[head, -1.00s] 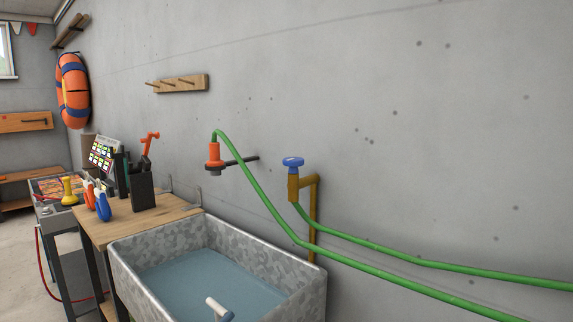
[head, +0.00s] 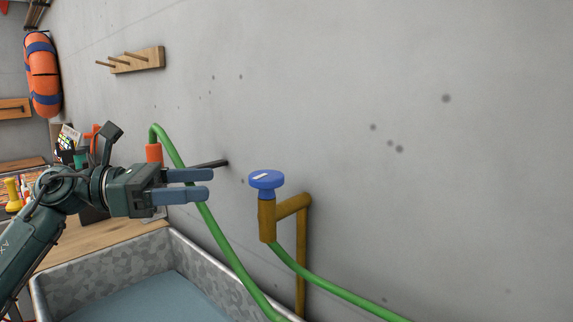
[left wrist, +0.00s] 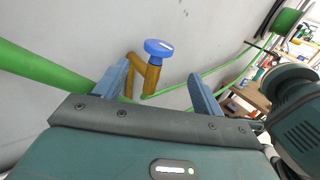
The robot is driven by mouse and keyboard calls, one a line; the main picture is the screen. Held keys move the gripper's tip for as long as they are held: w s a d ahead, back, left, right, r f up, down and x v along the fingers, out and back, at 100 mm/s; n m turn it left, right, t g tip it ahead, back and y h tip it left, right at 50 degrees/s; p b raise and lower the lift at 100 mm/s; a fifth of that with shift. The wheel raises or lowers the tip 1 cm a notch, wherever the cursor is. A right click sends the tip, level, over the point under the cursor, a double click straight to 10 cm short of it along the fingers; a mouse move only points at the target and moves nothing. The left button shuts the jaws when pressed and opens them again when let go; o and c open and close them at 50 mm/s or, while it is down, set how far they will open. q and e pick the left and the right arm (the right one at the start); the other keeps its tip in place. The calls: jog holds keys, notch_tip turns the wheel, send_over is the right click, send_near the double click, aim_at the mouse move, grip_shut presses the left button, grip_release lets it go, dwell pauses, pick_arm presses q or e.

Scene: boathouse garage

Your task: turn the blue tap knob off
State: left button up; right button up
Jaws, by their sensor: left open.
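The blue tap knob (head: 266,180) sits on top of a brass tap (head: 267,218) against the grey wall, with a white mark on its top. It also shows in the left wrist view (left wrist: 158,48), beyond and between my fingers. My left gripper (head: 210,183) is open and empty, to the left of the knob in the head view, with a gap between fingertips and knob. Its two blue-grey fingers point toward the knob. My right gripper is not in view.
A green hose (head: 325,287) runs from the tap, and a green hose (head: 210,220) passes behind my left fingers from an orange nozzle (head: 153,153) on a wall bracket. A metal trough (head: 180,262) with water stands below. A wooden peg rack (head: 137,60) hangs above.

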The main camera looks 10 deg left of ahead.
pick_arm(q)
jog(key=p, duration=0.1)
send_near(278, 174)
jog(key=d, duration=0.1)
jog(key=x, duration=0.3)
jog(key=p+x, duration=0.1)
jog(key=x, duration=0.2)
jog(key=p+x, duration=0.1)
jog(key=x, duration=0.2)
jog(key=shift+w+f, duration=0.2)
jog(key=shift+f, duration=0.05)
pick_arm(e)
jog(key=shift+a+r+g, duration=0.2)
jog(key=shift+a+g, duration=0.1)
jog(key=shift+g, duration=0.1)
pick_arm(q)
jog(key=shift+c, duration=0.6)
